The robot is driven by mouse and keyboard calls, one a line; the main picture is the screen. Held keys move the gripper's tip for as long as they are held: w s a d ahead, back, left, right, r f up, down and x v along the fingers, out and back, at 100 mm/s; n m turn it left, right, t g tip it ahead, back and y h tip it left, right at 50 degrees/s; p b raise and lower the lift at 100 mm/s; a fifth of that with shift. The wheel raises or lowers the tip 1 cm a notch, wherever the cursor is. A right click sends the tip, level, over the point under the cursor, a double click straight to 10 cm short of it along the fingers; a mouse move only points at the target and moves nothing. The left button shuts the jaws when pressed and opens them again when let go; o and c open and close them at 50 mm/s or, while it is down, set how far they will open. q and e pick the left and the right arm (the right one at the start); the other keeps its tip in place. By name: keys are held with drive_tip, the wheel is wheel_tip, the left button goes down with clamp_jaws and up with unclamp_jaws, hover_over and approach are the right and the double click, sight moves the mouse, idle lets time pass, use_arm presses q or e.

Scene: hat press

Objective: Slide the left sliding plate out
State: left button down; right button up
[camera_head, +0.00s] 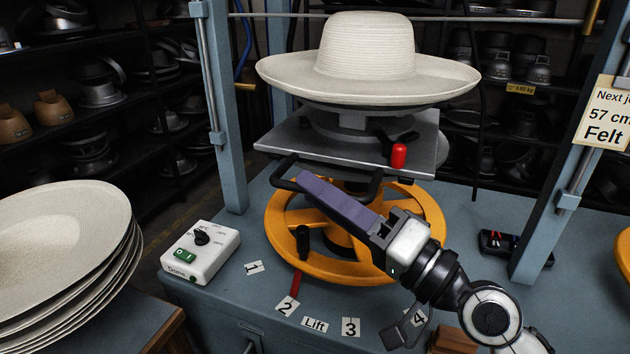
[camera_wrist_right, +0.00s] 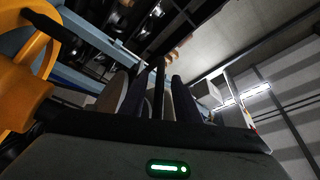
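A grey metal plate (camera_head: 430,147) sits under the wide straw hat (camera_head: 365,50) in the head view. A black bar handle (camera_head: 283,184) shows at its front, partly hidden by my fingers. A second dark lever with a red knob (camera_head: 398,156) is at the plate's front right. My right gripper (camera_head: 308,184) reaches from the lower right, with its purple fingers overlapping the handle. In the right wrist view, the fingers (camera_wrist_right: 158,100) stand apart with a dark upright bar between them; firm contact cannot be made out. My left gripper is not in view.
An orange handwheel (camera_head: 280,250) lies below the plate. A white control box (camera_head: 200,252) stands on the blue table at left, near stacked straw hats (camera_head: 60,240). Blue uprights (camera_head: 222,110) flank the press. Numbered labels (camera_head: 314,325) line the front table edge.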

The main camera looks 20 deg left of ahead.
drive_tip(key=shift+w+a+r, duration=0.1)
drive_tip(key=shift+w+a, duration=0.1)
drive_tip(key=shift+a, duration=0.4)
clamp_jaws()
